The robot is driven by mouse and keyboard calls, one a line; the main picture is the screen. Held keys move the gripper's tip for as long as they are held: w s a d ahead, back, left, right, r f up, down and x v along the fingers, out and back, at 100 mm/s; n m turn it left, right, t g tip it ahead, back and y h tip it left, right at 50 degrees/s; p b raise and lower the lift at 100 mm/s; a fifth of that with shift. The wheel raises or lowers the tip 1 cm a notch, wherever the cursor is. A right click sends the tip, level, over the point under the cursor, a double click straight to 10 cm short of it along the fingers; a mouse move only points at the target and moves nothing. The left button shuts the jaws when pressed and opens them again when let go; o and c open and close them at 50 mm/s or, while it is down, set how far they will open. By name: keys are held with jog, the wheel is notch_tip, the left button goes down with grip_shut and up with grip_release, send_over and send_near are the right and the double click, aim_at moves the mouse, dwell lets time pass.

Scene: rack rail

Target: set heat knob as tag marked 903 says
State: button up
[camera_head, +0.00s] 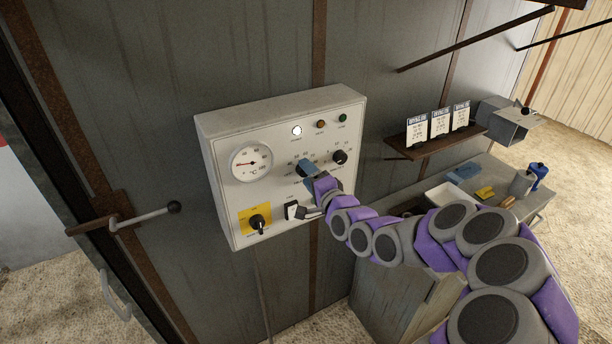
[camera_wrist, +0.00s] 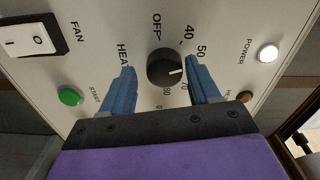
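The heat knob (camera_wrist: 165,68) is round and black on a pale panel, beside the word HEAT. Its white pointer mark faces right, between the printed 50 and 70; the number there is hidden by a finger. My gripper (camera_wrist: 161,72) is open, with one blue finger on each side of the knob and gaps visible. In the head view my gripper (camera_head: 307,168) is at the front of the control box (camera_head: 280,105) and hides the heat knob. Three white tags (camera_head: 417,132), (camera_head: 440,123), (camera_head: 461,115) stand on a shelf at the right; their print is too small to read.
The box also bears a dial gauge (camera_head: 251,162), another black knob (camera_head: 340,157), a yellow-backed switch (camera_head: 257,223) and a fan switch (camera_wrist: 31,38). A green button (camera_wrist: 69,97) and white lamp (camera_wrist: 268,51) flank the heat knob. A cluttered bench (camera_head: 535,200) stands right.

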jog(key=shift+o, duration=0.5)
jog(key=shift+d+r, duration=0.1)
jog(key=shift+s, duration=0.2)
jog(key=b+v, duration=1.4)
jog(key=v, duration=0.3)
jog(key=shift+d, duration=0.2)
